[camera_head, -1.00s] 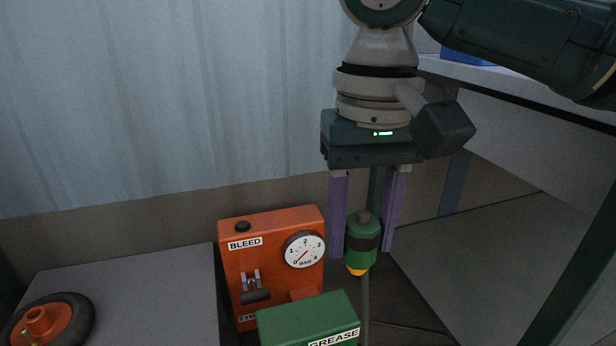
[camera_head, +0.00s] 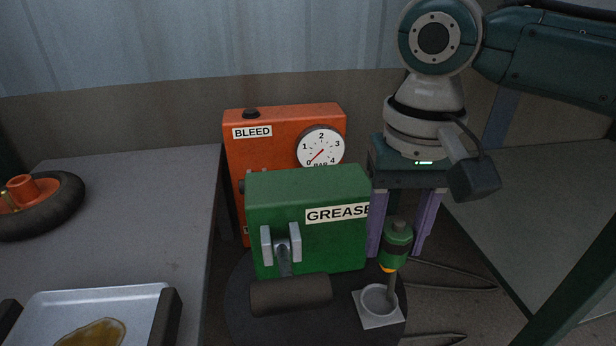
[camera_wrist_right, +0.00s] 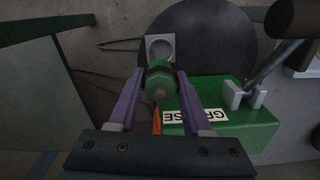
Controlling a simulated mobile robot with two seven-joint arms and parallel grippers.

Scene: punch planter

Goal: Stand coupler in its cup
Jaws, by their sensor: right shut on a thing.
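The coupler (camera_head: 397,243) is a green cylinder with a dark band, a grey top and an orange-yellow lower end. My right gripper (camera_head: 399,250) is shut on it between purple fingers, and it hangs slightly tilted. The cup (camera_head: 368,319) is a round grey holder on a square plate, just below the coupler and slightly left. A grey hose runs down from the coupler across the cup; I cannot tell whether the coupler touches the cup. The right wrist view shows the coupler (camera_wrist_right: 159,80) between the fingers and the cup (camera_wrist_right: 151,41) just beyond it. My left gripper is not in view.
The green GREASE box (camera_head: 307,192) with a lever stands left of the coupler, close to the gripper. The orange BLEED box (camera_head: 270,118) with a gauge is behind it. A grey table (camera_head: 150,210) at left bears a wheel (camera_head: 62,215) and a tray (camera_head: 60,302).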

